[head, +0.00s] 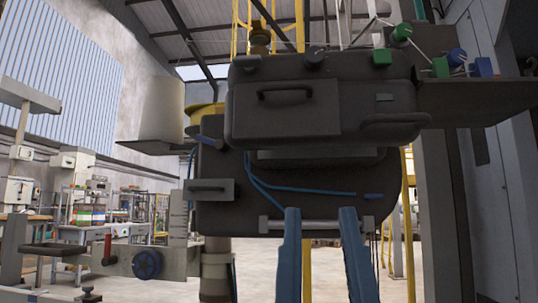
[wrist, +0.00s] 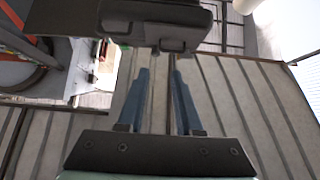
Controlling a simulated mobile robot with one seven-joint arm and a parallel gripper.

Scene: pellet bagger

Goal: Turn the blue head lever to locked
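My gripper (head: 322,212) is open and empty. Its two blue fingers point up at the underside of the dark machine head (head: 365,95); they also show apart in the wrist view (wrist: 160,72), with the dark head beyond their tips. On the head's right top are a blue round knob (head: 457,57) and a blue block (head: 483,67), close together. A small blue lever-like piece (head: 210,142) sits at the head's lower left. I cannot tell which of these is the head lever or its setting. My gripper is below and apart from all of them.
A grey cross rod (head: 332,226) runs behind my fingers. Blue hoses (head: 300,189) cross the dark plate. A blue handwheel (head: 147,264) is at lower left. A dark shelf (head: 490,98) juts out right. Open floor shows beyond.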

